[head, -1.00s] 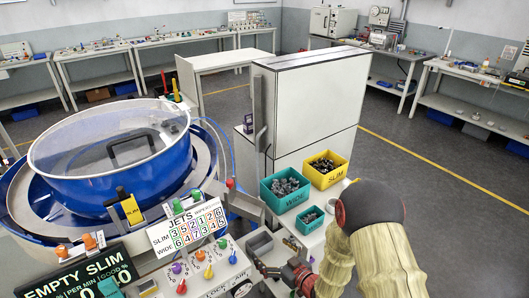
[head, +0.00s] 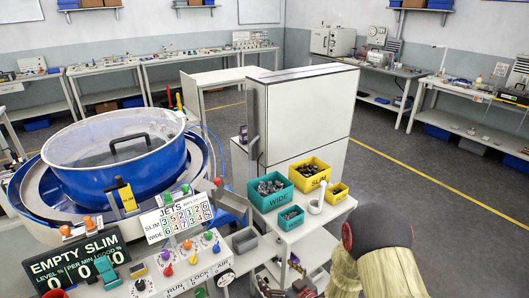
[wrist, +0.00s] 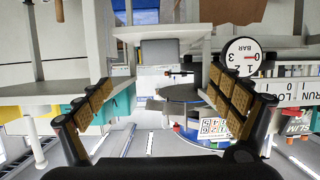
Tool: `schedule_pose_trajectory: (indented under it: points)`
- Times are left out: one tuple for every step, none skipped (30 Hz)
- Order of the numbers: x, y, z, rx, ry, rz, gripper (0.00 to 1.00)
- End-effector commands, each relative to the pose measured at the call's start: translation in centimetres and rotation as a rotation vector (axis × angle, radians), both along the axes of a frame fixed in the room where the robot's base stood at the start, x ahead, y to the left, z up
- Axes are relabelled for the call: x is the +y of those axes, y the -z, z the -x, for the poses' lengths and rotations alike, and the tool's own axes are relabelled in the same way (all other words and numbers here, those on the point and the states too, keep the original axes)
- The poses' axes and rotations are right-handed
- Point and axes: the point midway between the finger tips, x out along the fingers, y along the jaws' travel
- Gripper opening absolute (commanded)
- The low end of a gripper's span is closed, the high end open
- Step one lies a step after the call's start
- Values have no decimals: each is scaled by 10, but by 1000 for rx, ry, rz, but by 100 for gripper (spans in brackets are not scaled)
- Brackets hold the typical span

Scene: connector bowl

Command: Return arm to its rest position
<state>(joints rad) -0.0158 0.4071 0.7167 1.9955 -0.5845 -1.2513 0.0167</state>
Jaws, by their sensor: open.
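My arm (head: 383,262), in a pale ribbed cover with a dark joint, fills the lower right of the head view. My gripper (head: 287,289) is low there, in front of the small white table and partly cut off by the bottom edge. In the wrist view my gripper (wrist: 160,88) is open, its two tan-padded fingers wide apart with nothing held between them. That view appears upside down, with a pressure gauge (wrist: 242,56) close beside the right finger.
The blue bowl feeder (head: 115,178) and its control panel (head: 185,262) stand at left. A white table holds teal bins (head: 270,203), a yellow SLIM bin (head: 310,186), a small yellow bin (head: 337,196) and a white object (head: 318,200). A tall white cabinet (head: 310,110) stands behind. Floor at right is clear.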

Motion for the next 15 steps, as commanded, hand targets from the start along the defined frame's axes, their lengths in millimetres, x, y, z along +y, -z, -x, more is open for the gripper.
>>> schedule_pose_trajectory:
  points:
    - [0,0,0,0,0,0,93]
    - [0,3,1,8,0,6,93]
    - [-1,8,2,24,0,18,93]
    - [-2,11,3,37,0,26,93]
    - [-3,15,4,48,2,35,93]
    - [-5,20,5,65,4,46,93]
    - [-6,24,6,77,7,54,93]
    - [-8,28,7,91,8,64,93]
    - [-10,34,9,110,13,76,93]
    - [-12,38,11,126,15,86,93]
    - [-14,43,13,144,19,98,93]
    - [-17,50,17,170,24,113,93]
    - [-19,56,20,191,28,125,93]
    - [-22,62,23,214,34,138,93]
    - [-26,70,28,245,41,156,93]
